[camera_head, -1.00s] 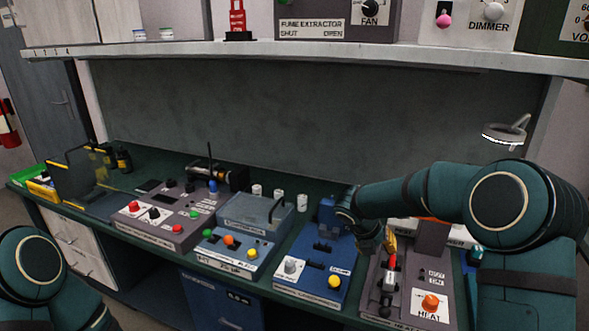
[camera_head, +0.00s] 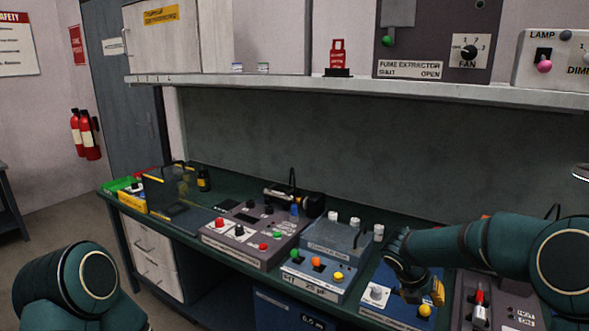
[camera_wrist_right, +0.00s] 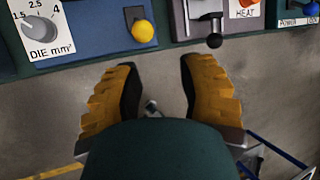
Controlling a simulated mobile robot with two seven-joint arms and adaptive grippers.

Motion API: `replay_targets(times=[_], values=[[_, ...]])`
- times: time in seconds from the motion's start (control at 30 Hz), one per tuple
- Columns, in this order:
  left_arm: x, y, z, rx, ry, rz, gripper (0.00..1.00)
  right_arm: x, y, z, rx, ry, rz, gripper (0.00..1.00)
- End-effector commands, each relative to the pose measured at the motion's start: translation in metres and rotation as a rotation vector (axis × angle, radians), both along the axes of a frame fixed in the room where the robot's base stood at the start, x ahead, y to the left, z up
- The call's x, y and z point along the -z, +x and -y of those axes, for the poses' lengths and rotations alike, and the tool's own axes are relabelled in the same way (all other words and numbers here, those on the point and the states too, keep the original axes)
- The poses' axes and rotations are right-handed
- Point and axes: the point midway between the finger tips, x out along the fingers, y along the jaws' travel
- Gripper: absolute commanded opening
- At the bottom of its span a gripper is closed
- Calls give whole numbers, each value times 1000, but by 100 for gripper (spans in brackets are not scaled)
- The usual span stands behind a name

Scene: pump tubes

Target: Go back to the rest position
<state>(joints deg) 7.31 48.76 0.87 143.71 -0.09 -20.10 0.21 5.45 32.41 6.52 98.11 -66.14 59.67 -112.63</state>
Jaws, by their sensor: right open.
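My right arm reaches in from the right in the head view. Its gripper (camera_head: 415,288) hangs over the front of the blue device (camera_head: 400,315), near a yellow knob (camera_head: 425,310). In the right wrist view the two yellow ridged fingers (camera_wrist_right: 158,75) are spread apart with nothing between them. Beyond their tips lie the bench's front edge and the yellow knob (camera_wrist_right: 142,30). Of my left arm only a rounded dark green link shows at the lower left of the head view; its gripper is out of the picture.
The green bench (camera_head: 215,185) carries a grey control box (camera_head: 255,235), a blue-grey unit with a lid (camera_head: 330,255) and a heat device (camera_head: 485,290) at right. A shelf (camera_head: 330,88) runs above. Open floor (camera_head: 60,220) lies left of the bench.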

Motion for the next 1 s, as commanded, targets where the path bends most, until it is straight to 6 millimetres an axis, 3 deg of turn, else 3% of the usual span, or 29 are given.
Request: replay_targets(times=[0.03, 0.17, 0.3, 0.53, 0.7, 0.8, 1.0], values=[[0, 0, 0, 1, 0, 0, 0, 28, -12, -18, 56, 84, 2, 39], [0, 0, 0, 1, 0, 0, 0, 80, -38, -61, 272, 300, 38, 39], [0, 0, 1, 2, -1, 1, 0, 132, -79, -114, 619, 534, 49, 39], [0, 0, 0, 0, 0, 0, 0, 189, -153, -187, 1412, 775, 37, 39], [0, 0, 0, 1, 0, 0, 0, 214, -201, -214, 2055, 778, 66, 39], [0, 0, 0, 1, 0, 0, 0, 223, -223, -218, 2377, 731, 112, 39], [0, 0, 0, 1, 0, 0, 0, 231, -248, -214, 2750, 644, 211, 39]])
